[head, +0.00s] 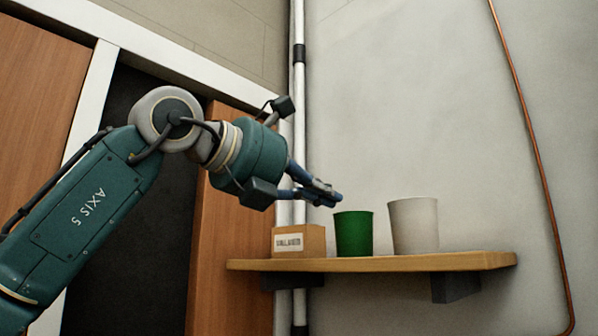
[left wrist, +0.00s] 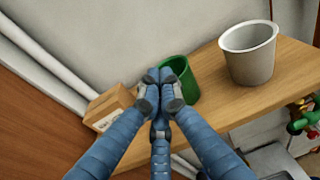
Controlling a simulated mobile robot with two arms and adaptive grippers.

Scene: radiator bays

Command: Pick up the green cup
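The green cup (head: 353,234) stands upright on the wooden shelf (head: 460,262), between a cardboard box and a whitish cup. My left gripper (head: 332,197) is just above and left of the green cup's rim, apart from it. In the left wrist view, the blue fingers of the gripper (left wrist: 164,84) come together at their tips with nothing between them. They hide part of the green cup (left wrist: 188,82) behind them. My right gripper is in neither view.
The whitish cup (head: 413,226) stands close to the green cup's right. The small labelled cardboard box (head: 312,240) is at the shelf's left end. White pipes (head: 298,120) run up the wall behind. Red and green valve parts (left wrist: 300,115) show below the shelf.

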